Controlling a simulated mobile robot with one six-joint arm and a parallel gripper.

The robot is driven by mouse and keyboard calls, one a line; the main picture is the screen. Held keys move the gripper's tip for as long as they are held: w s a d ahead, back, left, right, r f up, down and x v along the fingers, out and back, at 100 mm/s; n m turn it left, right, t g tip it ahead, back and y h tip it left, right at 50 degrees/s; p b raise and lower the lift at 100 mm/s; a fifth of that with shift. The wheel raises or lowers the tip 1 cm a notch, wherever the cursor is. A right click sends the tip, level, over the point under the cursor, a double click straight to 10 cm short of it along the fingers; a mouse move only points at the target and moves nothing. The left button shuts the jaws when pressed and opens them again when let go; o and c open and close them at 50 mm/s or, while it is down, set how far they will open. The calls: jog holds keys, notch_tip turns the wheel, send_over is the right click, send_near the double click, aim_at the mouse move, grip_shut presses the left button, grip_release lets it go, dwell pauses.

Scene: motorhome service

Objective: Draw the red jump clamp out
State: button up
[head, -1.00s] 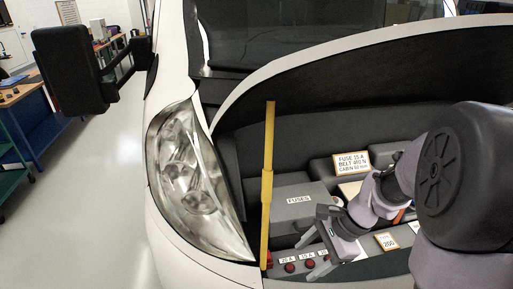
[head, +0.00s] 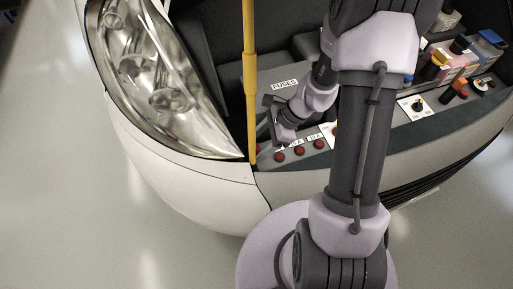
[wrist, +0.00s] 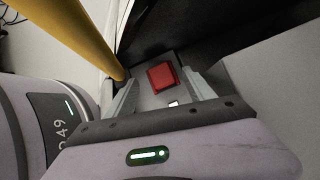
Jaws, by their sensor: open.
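A red block (wrist: 162,76) shows in the wrist view, on a grey surface ahead of my gripper. It may be the red jump clamp; its shape does not settle this. My gripper (wrist: 161,82) is open, with one finger on each side of the block in the picture. I cannot tell whether the fingers touch it or are level with it. In the head view my gripper (head: 272,118) is low in the engine bay, close to the yellow rod, and the red block is hidden there.
The yellow rod (head: 250,75) stands upright just left of my gripper and also shows in the wrist view (wrist: 82,35). The FUSES box (head: 284,85) lies behind. Several red buttons (head: 298,151) line the front edge. Bottles and a battery area (head: 455,65) are at the right.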

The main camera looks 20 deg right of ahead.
jog(key=shift+x, duration=1.15)
jog(key=shift+w, duration=0.1)
grip_shut()
jog(key=shift+r, duration=0.2)
dwell(0.8)
jog(key=shift+r, duration=0.4)
jog(key=shift+r, duration=0.1)
